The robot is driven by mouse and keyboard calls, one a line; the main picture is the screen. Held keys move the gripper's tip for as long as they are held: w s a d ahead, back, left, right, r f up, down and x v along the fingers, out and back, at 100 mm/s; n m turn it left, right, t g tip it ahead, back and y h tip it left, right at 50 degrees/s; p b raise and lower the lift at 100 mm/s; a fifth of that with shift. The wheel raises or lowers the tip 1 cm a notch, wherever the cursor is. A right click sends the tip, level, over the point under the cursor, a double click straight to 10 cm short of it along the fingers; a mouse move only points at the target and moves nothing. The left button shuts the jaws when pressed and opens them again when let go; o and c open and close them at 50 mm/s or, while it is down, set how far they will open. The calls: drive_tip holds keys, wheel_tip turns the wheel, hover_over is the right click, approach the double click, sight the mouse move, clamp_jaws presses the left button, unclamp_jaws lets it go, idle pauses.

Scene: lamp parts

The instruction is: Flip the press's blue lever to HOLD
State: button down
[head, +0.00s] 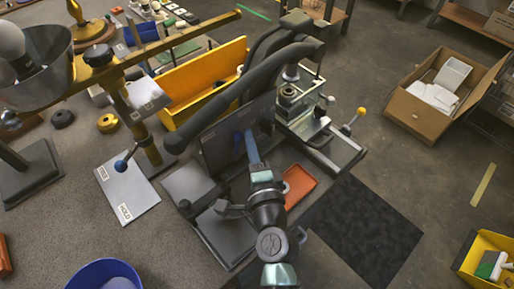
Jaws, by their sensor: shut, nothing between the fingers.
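The blue lever (121,165) has a round blue knob and a short stem beside the brass lamp post. It leans over a white plate (140,193) with two labels. The HOLD label (124,212) is at the plate's lower end, and the knob is nearer the upper label (102,173), which is too small to read surely. The press (280,55) is dark, with a thick curved arm and a raised flat panel. My gripper (249,135) is shut and empty in front of this panel, right of the lever and apart from it. Its fingertips are hard to make out.
A brass lamp stand (118,95) with a bulb and metal shade rises close by the lever. A yellow bin (205,80) is behind. A blue bowl (105,275) is at the front left, an orange tray (298,185) right of my arm, and a cardboard box (415,112) farther right.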

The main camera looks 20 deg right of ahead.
drive_tip(key=a+n+t+b, duration=0.1)
drive_tip(key=n+b, duration=0.1)
drive_tip(key=b, duration=0.2)
drive_tip(key=s+a+n+t+b, duration=0.1)
drive_tip(key=n+b, duration=0.1)
drive_tip(key=b, duration=0.3)
drive_tip(key=a+n+t+y+b, duration=0.1)
drive_tip(key=n+b, duration=0.1)
drive_tip(key=b, duration=0.3)
drive_tip(key=shift+s+a+f, duration=0.15)
drive_tip(key=shift+a+f, duration=0.1)
drive_tip(key=shift+a+r+n+b, duration=0.2)
drive_tip(key=shift+n+b, duration=0.5)
drive_tip(key=shift+b, duration=0.3)
drive_tip(key=shift+s+a+r+t, duration=0.1)
drive_tip(key=shift+t, duration=0.2)
drive_tip(key=shift+s+f+b, duration=0.2)
drive_tip(key=shift+b, duration=0.15)
drive_tip(key=s+a, duration=0.1)
drive_tip(key=s, duration=1.3)
drive_tip(key=shift+f, duration=0.35)
drive_tip(key=shift+s+r, duration=0.1)
drive_tip(key=shift+s, duration=0.1)
